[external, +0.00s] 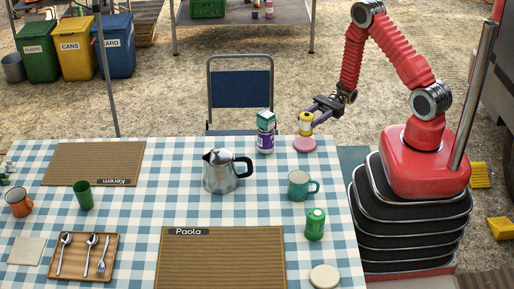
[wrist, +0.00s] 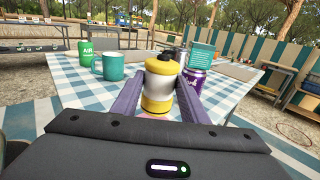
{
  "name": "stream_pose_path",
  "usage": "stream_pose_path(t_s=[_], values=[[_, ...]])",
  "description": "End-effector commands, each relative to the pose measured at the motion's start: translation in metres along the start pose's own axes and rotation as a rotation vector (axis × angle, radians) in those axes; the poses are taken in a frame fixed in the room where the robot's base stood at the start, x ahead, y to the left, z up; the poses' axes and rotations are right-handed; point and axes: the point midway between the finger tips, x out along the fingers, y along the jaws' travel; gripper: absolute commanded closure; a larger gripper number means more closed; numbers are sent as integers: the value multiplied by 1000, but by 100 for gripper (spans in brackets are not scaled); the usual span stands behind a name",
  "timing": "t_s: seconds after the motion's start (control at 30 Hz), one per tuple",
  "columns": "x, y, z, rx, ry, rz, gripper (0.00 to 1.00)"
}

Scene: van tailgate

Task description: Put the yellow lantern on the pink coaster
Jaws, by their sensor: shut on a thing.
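The yellow lantern (external: 306,124) has a yellow top and base with a pale middle band. It stands upright between the purple fingers of my gripper (external: 314,116), which is shut on it. The lantern also shows in the wrist view (wrist: 159,85), between both fingers. The pink coaster (external: 304,144) lies near the far right corner of the checked table. The lantern is over or at the coaster's far edge; I cannot tell whether they touch. In the wrist view only a sliver of pink shows below the lantern.
A teal mug (external: 301,186), a green can (external: 315,224) and a metal coffee pot (external: 222,171) stand nearer. A white coaster (external: 324,277) lies at the front right.

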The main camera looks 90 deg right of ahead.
Motion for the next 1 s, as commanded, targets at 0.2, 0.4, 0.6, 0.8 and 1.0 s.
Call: stream_pose_path(t_s=[0.2,0.4,0.6,0.8,1.0], values=[[0,0,0,0,0,0,85],[0,0,-14,1,0,0,85],[0,0,-35,1,0,0,85],[0,0,-42,-1,0,0,85],[0,0,-42,-1,0,0,85]])
